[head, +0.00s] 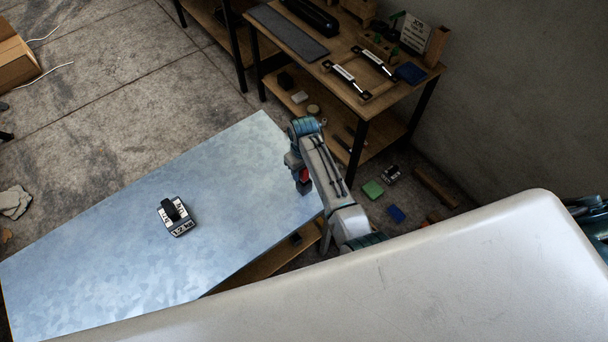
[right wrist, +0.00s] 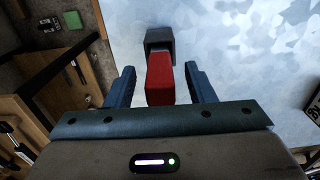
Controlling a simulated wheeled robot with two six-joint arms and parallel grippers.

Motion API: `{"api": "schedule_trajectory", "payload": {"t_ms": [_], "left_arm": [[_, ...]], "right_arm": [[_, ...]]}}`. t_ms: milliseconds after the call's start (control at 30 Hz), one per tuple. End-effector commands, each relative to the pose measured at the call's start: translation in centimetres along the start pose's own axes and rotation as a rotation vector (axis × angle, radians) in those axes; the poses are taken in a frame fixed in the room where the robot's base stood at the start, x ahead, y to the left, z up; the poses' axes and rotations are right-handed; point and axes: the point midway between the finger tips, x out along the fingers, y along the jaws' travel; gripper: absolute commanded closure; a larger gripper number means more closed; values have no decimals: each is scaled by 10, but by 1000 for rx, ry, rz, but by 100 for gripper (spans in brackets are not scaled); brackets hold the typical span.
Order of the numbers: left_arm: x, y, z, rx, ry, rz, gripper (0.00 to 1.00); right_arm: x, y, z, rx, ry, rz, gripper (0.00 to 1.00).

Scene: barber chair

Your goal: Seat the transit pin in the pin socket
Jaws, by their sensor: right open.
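A red upright piece (right wrist: 160,78), seemingly the transit pin, stands at a dark block (right wrist: 159,42) on the metal table; whether they are one piece I cannot tell. In the head view the red part (head: 304,175) shows small beside my right gripper (head: 301,172), above the dark block (head: 304,187). My right gripper (right wrist: 162,78) is open, its blue fingers on either side of the red part with gaps. A black block with white labels (head: 176,216) sits mid-table; I cannot tell if it is the pin socket. My left gripper is not in view.
The metal table top (head: 100,240) is otherwise clear. A wooden bench (head: 345,60) with tools stands behind it. Small coloured blocks, including a green one (head: 373,189), lie on the floor at its right. A large pale padded surface (head: 480,260) fills the lower right.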

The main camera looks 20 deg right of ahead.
Motion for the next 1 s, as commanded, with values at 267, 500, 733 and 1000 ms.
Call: {"api": "schedule_trajectory", "payload": {"t_ms": [267, 500, 733, 1000], "left_arm": [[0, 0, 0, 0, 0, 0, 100], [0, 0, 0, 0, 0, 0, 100], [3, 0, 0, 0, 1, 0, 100], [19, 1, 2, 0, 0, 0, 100]], "right_arm": [[0, 0, 0, 0, 0, 0, 72], [0, 0, 0, 0, 0, 0, 100], [-4, 0, 0, 0, 0, 0, 100], [-48, 0, -1, 0, 6, 1, 100]]}}
